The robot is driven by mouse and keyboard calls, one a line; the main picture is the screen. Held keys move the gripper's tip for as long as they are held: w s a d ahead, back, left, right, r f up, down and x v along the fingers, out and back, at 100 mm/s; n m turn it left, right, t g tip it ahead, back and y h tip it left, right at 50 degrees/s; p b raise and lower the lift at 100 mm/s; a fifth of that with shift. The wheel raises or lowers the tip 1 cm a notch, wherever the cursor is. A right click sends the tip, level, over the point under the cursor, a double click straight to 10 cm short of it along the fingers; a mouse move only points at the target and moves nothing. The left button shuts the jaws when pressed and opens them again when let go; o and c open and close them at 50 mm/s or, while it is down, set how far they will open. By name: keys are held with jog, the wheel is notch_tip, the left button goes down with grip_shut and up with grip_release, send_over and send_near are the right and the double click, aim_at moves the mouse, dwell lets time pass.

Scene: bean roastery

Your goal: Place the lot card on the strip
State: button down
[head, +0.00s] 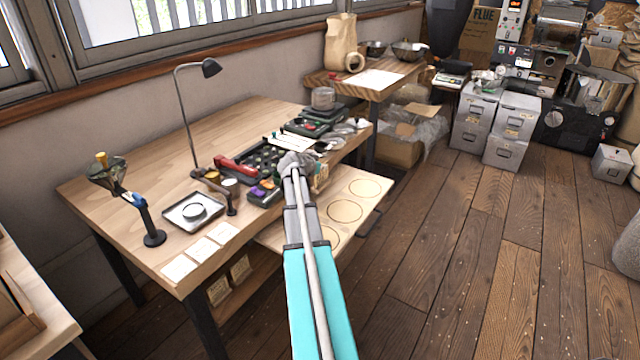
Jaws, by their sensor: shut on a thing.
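My gripper (296,161) is over the front part of the wooden workbench (130,215), beside the dark sorting tray (262,157). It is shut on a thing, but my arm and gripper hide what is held. White card-like pieces (290,142) lie just beyond the gripper; I cannot tell whether one is the lot card or the strip. Three pale square cards (203,250) lie in a row along the bench's front left edge.
A desk lamp (189,125), a black stand with a glass funnel (150,215) and a square tray (194,211) stand left of my arm. A pull-out board with round outlines (345,211) juts from the bench front.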

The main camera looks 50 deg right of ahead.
aim_at(321, 176)
jog(key=shift+w+d+f+b, duration=0.3)
jog(key=shift+d+f, duration=0.1)
jog(key=shift+f, duration=0.2)
jog(key=shift+f, duration=0.1)
jog(key=shift+w+d+f+b, duration=0.35)
jog(key=shift+f+b, duration=0.15)
jog(key=shift+b, duration=0.1)
jog(key=shift+s+f+b, duration=0.1)
jog(key=shift+f+b, duration=1.3)
jog(key=shift+f, duration=0.05)
jog(key=shift+f, duration=0.1)
jog(key=c, duration=0.8)
grip_release()
